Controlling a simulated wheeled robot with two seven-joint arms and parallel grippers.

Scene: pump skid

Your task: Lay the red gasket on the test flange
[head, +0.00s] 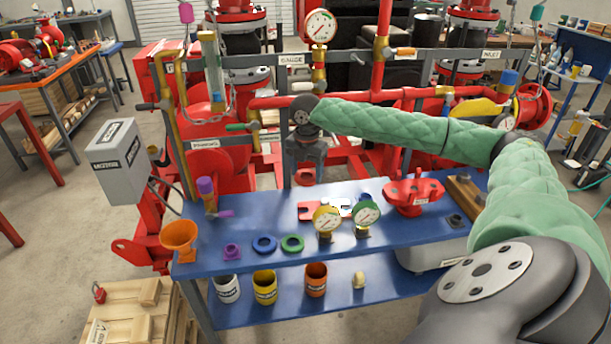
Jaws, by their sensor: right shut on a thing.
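My right arm reaches in from the right, and its gripper (306,172) points down over the back of the blue bench. The gripper is shut on a small red piece (305,177), which looks like the red gasket; the fingers partly hide it. It seems to be above the bench top, but its height is hard to tell. A red flange-like casting with upright studs (413,197), probably the test flange, stands on the bench to the right of the gripper and apart from it. Its label is too small to read. My left gripper is not in view.
The blue bench (215,262) carries a blue ring (264,245), a green ring (292,243), a purple part (232,251), a yellow gauge (327,221), a green gauge (367,214) and an orange funnel (179,237). Red pipework (270,102) stands close behind.

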